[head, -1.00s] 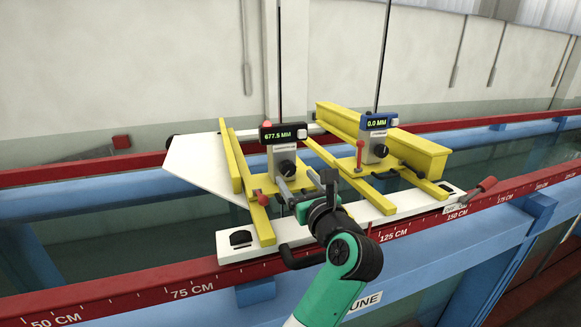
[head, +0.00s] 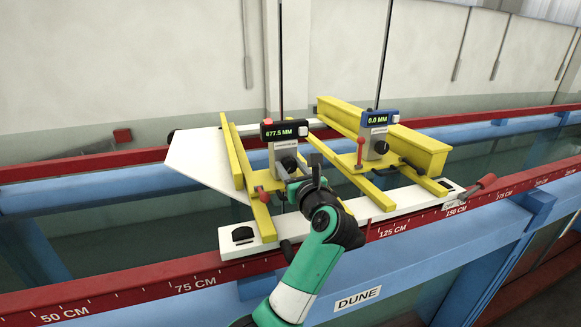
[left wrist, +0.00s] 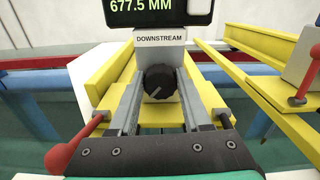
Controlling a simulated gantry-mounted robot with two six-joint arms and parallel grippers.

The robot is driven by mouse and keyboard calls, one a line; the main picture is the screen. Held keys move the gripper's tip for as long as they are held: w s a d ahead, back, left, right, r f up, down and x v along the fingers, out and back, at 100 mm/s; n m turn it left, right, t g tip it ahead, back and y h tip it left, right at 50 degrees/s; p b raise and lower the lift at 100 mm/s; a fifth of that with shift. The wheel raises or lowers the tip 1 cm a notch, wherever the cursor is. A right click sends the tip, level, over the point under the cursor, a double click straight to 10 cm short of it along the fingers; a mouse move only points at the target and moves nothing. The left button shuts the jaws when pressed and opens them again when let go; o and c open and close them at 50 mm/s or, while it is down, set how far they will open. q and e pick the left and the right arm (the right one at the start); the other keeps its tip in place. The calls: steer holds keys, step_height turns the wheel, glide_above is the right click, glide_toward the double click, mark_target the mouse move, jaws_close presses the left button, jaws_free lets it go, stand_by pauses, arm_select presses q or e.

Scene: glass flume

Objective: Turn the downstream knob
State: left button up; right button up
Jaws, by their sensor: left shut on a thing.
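The downstream knob (head: 290,163) is a black ribbed dial on the gauge post with the black 677.5 MM display (head: 284,130). In the left wrist view the knob (left wrist: 160,82) sits under the DOWNSTREAM label (left wrist: 159,39), with its pale pointer mark slanted. My left gripper (head: 288,170) is at the knob, and its two grey fingers lie on either side of it in the left wrist view (left wrist: 160,85). It is shut on the knob, whose edge is partly hidden in the head view. My right gripper is not in view.
A second gauge with a blue 0.0 MM display (head: 379,119) and its own black knob (head: 381,148) stands to the right. Yellow beams (head: 352,174) and a white carriage plate (head: 390,206) surround the gauges above the flume rails.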

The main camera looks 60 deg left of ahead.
arm_select(q)
jaws_close()
steer(key=shift+r+p, duration=0.2)
steer(key=shift+p, duration=0.35)
steer(key=shift+f+m, duration=0.2)
steer(key=shift+m, duration=0.1)
steer(key=o, duration=1.1)
jaws_free()
steer(key=shift+d, duration=0.1)
steer(key=shift+d+b, duration=0.3)
steer(key=shift+d, duration=0.05)
steer(key=d, duration=0.3)
steer(key=s+d+b, duration=0.1)
steer(key=d, duration=0.2)
steer(key=d+b, duration=0.1)
steer(key=d, duration=0.3)
steer(key=shift+s+f, duration=0.1)
steer(key=shift+s, duration=0.1)
steer(key=shift+s+d, duration=0.1)
steer(key=shift+d, duration=0.2)
